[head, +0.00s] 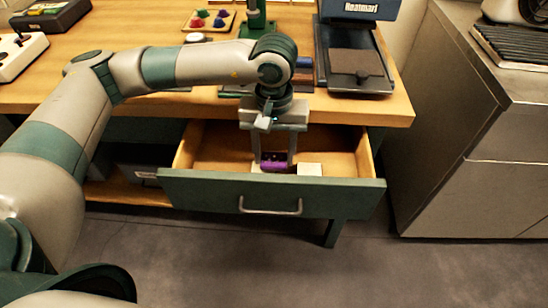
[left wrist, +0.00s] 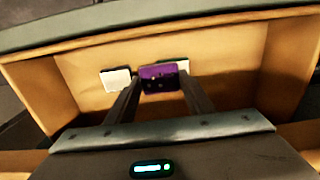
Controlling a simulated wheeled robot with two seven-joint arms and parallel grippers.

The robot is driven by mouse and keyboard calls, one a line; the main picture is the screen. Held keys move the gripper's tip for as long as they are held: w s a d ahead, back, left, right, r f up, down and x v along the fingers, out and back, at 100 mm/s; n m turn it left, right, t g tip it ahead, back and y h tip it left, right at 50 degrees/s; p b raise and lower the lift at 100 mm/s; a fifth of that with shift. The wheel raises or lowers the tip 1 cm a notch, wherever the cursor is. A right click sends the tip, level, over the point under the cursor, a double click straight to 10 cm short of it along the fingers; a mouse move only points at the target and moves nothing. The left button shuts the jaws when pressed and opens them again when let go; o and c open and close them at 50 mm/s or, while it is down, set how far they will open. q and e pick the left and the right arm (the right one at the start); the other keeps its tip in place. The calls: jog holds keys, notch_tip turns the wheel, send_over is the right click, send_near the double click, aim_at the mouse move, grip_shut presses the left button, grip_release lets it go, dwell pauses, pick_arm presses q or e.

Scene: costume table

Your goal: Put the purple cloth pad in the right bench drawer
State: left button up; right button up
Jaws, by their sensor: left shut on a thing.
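The purple cloth pad (head: 274,165) is between the fingers of my left gripper (head: 274,158), inside the open bench drawer. In the left wrist view the pad (left wrist: 159,78) shows between the two fingertips (left wrist: 158,88). My left gripper is shut on it. I cannot tell whether the pad touches the drawer floor. The right bench drawer (head: 215,182) is pulled out, with its green front and metal handle toward me. My right gripper is not in view.
A white block (head: 309,169) lies in the drawer beside the pad, and another pale piece lies partly hidden behind it. The wooden tabletop (head: 140,95) overhangs the drawer's back. A grey metal cabinet (head: 465,150) stands at the right, with open floor between.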

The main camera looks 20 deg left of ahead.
aim_at(274, 159)
pick_arm(q)
jog(key=shift+f, duration=1.15)
jog(key=shift+f, duration=0.15)
jog(key=o, duration=1)
jog(key=shift+r, duration=0.25)
notch_tip(274, 159, up, 12)
jog(key=shift+f+b, duration=0.1)
jog(key=shift+b, duration=0.25)
